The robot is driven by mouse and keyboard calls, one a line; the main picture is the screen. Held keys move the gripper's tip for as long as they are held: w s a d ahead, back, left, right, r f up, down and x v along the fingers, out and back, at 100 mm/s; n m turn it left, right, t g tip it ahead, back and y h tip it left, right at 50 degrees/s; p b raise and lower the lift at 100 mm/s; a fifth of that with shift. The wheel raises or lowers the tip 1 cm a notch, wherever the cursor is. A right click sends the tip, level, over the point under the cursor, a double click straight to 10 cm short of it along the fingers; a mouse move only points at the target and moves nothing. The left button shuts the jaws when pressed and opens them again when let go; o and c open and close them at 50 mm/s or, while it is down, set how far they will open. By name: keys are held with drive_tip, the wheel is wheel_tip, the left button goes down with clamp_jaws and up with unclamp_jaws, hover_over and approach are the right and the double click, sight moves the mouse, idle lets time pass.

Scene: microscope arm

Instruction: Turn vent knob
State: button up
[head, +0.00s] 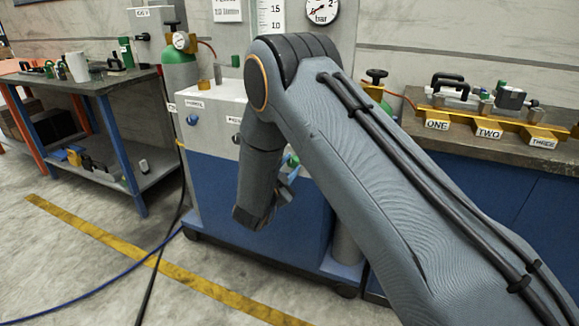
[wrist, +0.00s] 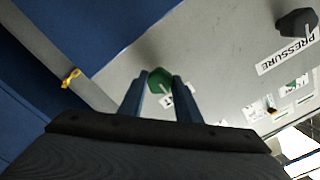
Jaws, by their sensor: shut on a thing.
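A green knob (wrist: 160,79) sits on the grey panel (wrist: 205,50) in the wrist view. The two blue fingers of my gripper (wrist: 160,84) are on either side of it, shut on it. A small white label (wrist: 181,96) beside the knob is mostly hidden by a finger, so I cannot read it. In the head view my arm hides much of the blue and white cart's panel (head: 210,108). A small green part (head: 293,160) shows beside my wrist there, and my gripper (head: 285,192) is partly hidden.
A dark knob (wrist: 297,22) stands near a PRESSURE label (wrist: 287,52). A green gas cylinder (head: 180,72) stands behind the cart. A workbench (head: 110,84) is at left, and a counter with a yellow manifold (head: 460,128) is at right. Cables lie on the floor.

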idle(0.4)
drive_tip(key=o, duration=1.1)
drive_tip(key=shift+c, duration=0.2)
drive_tip(key=v, duration=0.8)
drive_tip(key=shift+w+r, duration=0.1)
drive_tip(key=shift+w, duration=0.05)
